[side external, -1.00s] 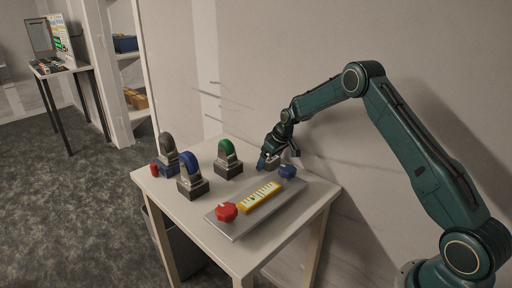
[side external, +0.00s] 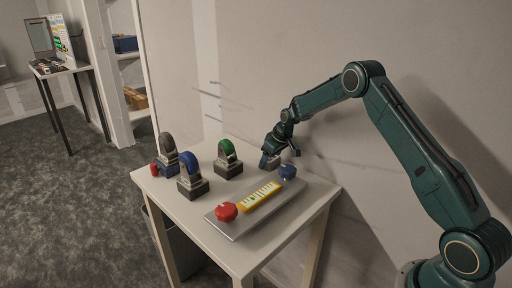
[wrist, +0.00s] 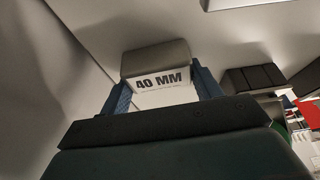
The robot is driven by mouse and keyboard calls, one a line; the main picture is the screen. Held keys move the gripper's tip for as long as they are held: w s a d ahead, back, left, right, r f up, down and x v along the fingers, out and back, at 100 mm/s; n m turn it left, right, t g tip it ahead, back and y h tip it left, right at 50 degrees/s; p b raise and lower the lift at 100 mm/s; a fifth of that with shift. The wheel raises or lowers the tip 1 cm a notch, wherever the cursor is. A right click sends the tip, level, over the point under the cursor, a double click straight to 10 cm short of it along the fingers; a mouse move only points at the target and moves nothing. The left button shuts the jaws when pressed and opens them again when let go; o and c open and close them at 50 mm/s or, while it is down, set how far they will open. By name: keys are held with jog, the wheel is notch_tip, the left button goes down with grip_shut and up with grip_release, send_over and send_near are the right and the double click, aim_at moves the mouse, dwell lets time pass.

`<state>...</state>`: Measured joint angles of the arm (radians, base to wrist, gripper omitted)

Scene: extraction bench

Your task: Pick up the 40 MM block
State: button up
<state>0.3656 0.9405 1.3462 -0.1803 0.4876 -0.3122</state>
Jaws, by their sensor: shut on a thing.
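The 40 MM block (wrist: 162,88) shows in the wrist view as a grey block with a white face lettered "40 MM". It sits between the two blue fingertips of my gripper (wrist: 165,98), one on each side of it. My gripper is shut on it. In the side view my gripper (side external: 270,161) is low at the table's back edge, near the wall. The block is small there and mostly hidden by the fingers. I cannot tell whether it touches the table.
The white table (side external: 215,210) carries a metal plate with a red knob (side external: 227,211), a yellow scale strip (side external: 260,197) and a blue knob (side external: 288,172). Arched pieces in green (side external: 228,152), blue (side external: 190,168) and grey (side external: 167,150) stand to the left. The wall is close behind.

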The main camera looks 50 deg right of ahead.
jog(key=shift+r, duration=0.2)
notch_tip(320, 180, up, 20)
dwell(0.5)
jog(key=shift+f, duration=0.15)
dwell(0.5)
